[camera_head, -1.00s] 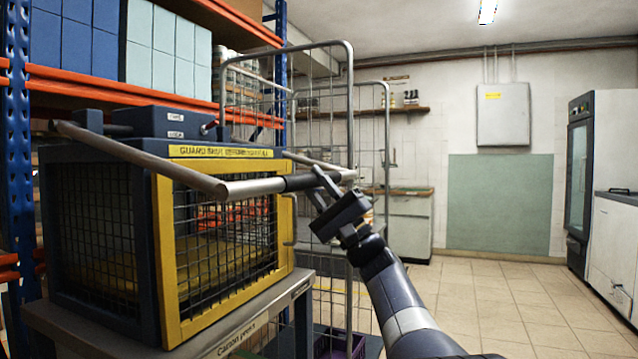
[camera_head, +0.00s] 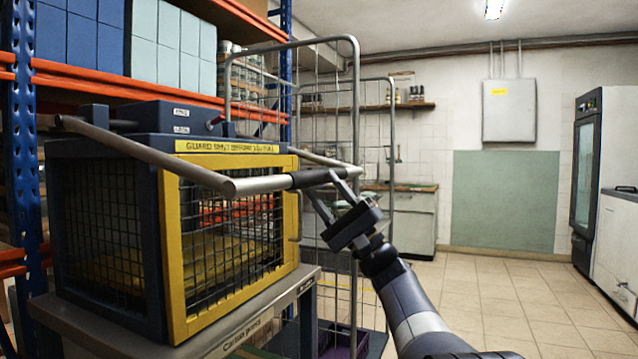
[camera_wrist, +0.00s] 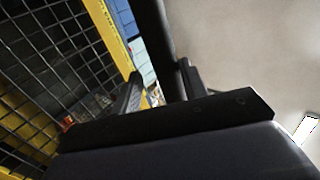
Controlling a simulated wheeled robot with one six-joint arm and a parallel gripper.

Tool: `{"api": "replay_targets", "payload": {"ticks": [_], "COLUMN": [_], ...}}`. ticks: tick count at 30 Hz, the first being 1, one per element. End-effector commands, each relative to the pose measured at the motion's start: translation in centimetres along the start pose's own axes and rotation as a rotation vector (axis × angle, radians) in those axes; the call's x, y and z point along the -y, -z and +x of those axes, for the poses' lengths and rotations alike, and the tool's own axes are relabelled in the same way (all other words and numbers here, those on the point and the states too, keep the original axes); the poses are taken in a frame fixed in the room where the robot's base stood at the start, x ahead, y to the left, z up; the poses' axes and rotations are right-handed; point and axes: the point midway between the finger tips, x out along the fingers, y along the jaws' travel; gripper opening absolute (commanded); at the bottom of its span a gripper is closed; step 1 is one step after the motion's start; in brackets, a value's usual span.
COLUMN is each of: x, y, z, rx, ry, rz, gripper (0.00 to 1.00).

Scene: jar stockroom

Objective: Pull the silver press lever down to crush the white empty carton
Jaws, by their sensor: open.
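The silver press lever (camera_head: 262,185) is a U-shaped bar at the front of the press (camera_head: 110,240), raised level with the top of the cage. Its front bar has a dark grip (camera_head: 311,178). My gripper (camera_head: 327,188) is open at this grip, with its fingers near it from below right. In the wrist view the dark grip (camera_wrist: 152,35) runs in between the two fingers (camera_wrist: 160,88); whether they touch it I cannot tell. The yellow-framed mesh guard (camera_head: 228,240) is shut. I cannot make out a white carton behind the mesh.
The press stands on a grey bench (camera_head: 215,348). A wire roll cage (camera_head: 357,110) stands close behind the gripper. Blue and orange shelving (camera_head: 22,150) is at the left. Open tiled floor (camera_head: 500,300) lies to the right.

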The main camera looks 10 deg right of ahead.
Motion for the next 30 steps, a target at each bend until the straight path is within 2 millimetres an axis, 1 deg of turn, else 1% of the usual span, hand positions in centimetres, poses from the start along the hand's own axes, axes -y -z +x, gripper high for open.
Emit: {"api": "replay_targets", "payload": {"ticks": [1,6,10,13,16,20,27,30], "x": [0.1,0.1,0.0,-0.1,-0.1,-0.1,-0.2,-0.2], "y": [0.1,0.1,0.1,0.0,0.0,0.0,0.0,-0.1], "z": [-0.9,-4.1,-6.1,-7.2,-7.8,-8.0,-7.9,-7.4], "rx": [-0.004,-0.004,-0.003,-0.002,0.000,0.000,0.001,0.004], "ry": [-0.002,-0.002,-0.002,-0.002,-0.002,-0.002,-0.002,-0.001], "rz": [0.000,0.000,0.000,0.001,0.001,0.001,0.001,0.000], "gripper": [0.41,0.41,0.41,0.41,0.41,0.41,0.41,0.41]}}
